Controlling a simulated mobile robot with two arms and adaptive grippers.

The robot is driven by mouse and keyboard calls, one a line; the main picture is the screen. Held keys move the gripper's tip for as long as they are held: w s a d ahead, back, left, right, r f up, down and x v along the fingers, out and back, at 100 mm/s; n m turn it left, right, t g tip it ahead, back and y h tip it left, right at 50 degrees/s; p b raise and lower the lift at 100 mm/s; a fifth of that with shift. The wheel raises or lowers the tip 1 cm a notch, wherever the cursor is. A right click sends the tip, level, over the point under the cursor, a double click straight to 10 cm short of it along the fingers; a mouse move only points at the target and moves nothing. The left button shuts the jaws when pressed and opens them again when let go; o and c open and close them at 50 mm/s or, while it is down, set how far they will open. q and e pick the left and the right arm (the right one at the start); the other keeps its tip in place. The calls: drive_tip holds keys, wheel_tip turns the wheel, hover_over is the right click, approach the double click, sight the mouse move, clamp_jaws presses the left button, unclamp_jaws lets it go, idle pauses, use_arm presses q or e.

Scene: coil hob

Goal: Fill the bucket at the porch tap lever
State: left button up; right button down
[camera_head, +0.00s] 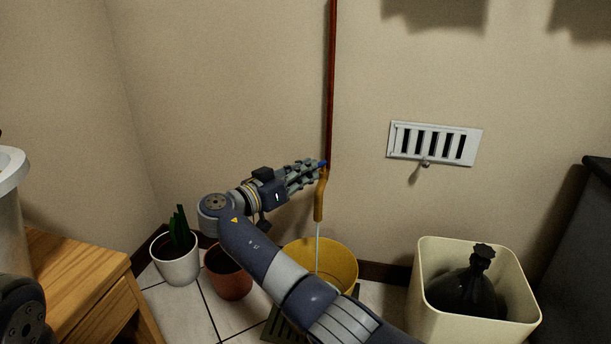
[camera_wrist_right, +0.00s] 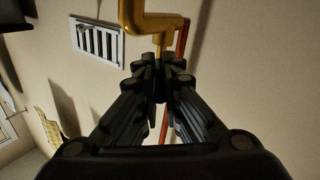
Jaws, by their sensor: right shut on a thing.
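A brass porch tap (camera_head: 320,198) hangs on a red pipe (camera_head: 331,80) against the wall. Its blue lever (camera_head: 323,164) shows at the top, by my right fingertips. My right gripper (camera_head: 320,166) is shut on the lever; the wrist view shows its fingers closed together just below the brass tap body (camera_wrist_right: 152,22), hiding the lever. A thin stream of water (camera_head: 318,240) runs from the spout into the yellow bucket (camera_head: 343,262), which stands upright under it. My right arm covers the bucket's lower left part, and the water level cannot be made out. My left gripper is out of view.
A dark slatted grate (camera_head: 279,328) lies under the bucket. A white plant pot (camera_head: 176,265) and a terracotta pot (camera_head: 229,279) stand left. A cream bin (camera_head: 447,312) with a black bag (camera_head: 470,294) stands right. A wooden cabinet (camera_head: 85,270) fills the lower left.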

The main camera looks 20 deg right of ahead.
drive_tip(key=shift+f, duration=0.1)
drive_tip(key=c, duration=1.7)
unclamp_jaws()
drive_tip(key=shift+o, duration=0.2)
drive_tip(key=shift+a, duration=0.1)
drive_tip(key=v, duration=0.7)
drive_tip(key=shift+s+a, duration=0.15)
drive_tip(key=shift+a, duration=0.05)
